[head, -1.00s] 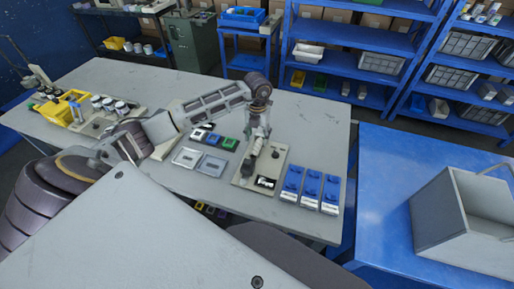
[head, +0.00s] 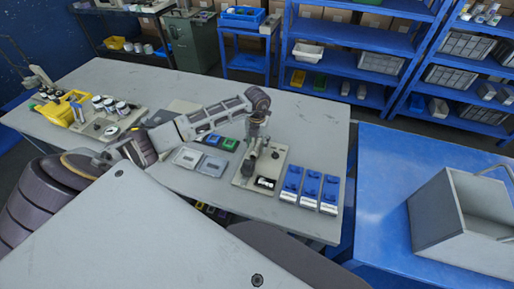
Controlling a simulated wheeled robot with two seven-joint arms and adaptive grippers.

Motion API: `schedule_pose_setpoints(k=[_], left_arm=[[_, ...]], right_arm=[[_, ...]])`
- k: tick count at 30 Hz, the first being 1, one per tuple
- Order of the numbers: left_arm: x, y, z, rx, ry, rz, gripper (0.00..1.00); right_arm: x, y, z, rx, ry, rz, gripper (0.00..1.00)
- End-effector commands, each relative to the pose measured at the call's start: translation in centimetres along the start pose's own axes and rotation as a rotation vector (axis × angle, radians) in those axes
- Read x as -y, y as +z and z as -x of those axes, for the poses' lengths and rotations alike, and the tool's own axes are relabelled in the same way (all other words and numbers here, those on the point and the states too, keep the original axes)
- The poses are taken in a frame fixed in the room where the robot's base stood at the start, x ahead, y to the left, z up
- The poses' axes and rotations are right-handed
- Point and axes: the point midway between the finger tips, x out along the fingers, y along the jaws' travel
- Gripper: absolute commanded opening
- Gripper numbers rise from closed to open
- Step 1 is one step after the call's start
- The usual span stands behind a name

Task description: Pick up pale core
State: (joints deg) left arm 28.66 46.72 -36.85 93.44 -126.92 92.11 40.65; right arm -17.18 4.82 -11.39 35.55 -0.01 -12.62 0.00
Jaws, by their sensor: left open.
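My left gripper (head: 247,168) points down over a beige board (head: 271,163) on the grey table. Its fingers are small and dark here. The jaws are open and nothing shows held between them. I cannot clearly make out a pale core under or beside the gripper; the arm hides part of the board. A black and white piece (head: 264,183) lies at the board's near end. A white ring-like piece (head: 111,130) lies on the left part of the table; I cannot tell whether it is the core. My right gripper is not in view.
Blue-topped units (head: 311,187) stand right of the board. Two grey trays (head: 213,166) and a green box (head: 230,145) lie left of it. A yellow bin (head: 63,107) and several rolls (head: 122,108) are at far left. A grey bin (head: 440,226) stands on the blue table.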

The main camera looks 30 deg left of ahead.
Motion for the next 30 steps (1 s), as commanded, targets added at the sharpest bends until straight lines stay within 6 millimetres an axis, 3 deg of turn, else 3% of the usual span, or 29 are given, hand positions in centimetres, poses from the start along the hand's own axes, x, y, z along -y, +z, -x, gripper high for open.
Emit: schedule_pose_setpoints(k=[6,20,30], left_arm=[[0.04,-0.05,-1.33,-0.001,0.0,0.0,0.55],[0.03,-0.04,-1.36,0.0,0.0,-0.001,0.54],[0.03,-0.04,-1.35,0.0,0.0,-0.001,0.13]], right_arm=[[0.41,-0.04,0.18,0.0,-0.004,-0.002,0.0],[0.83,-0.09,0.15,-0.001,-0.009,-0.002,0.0],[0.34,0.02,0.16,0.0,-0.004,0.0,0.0]])
